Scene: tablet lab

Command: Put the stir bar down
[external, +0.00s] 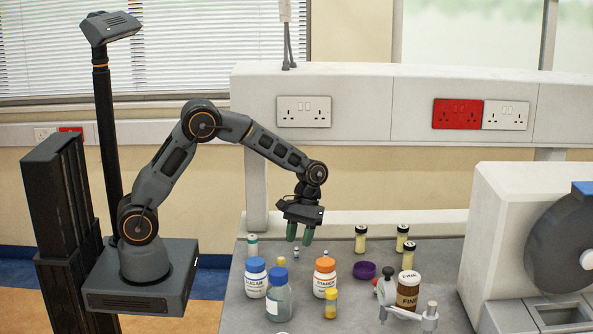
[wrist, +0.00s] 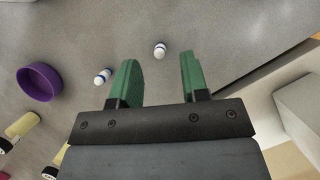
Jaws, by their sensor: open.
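Two small white stir bars with blue bands lie on the grey bench. One stir bar (wrist: 160,50) shows between and just beyond my fingertips in the wrist view, and it is a small pale spot (external: 297,254) below my gripper in the external view. The other stir bar (wrist: 102,76) lies left of my fingers in the wrist view, apart from them; it also shows in the external view (external: 326,254). My gripper (external: 300,234) points down with its green fingers apart and holds nothing. Its fingers (wrist: 158,72) appear above the bench surface.
A purple dish (external: 364,271) lies to the right. The sugar bottle (external: 255,279), a blue-capped bottle (external: 279,299), the starch bottle (external: 325,279) and a yellow vial (external: 330,303) stand in front. A brown bottle (external: 408,291) and a large machine (external: 500,235) stand right.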

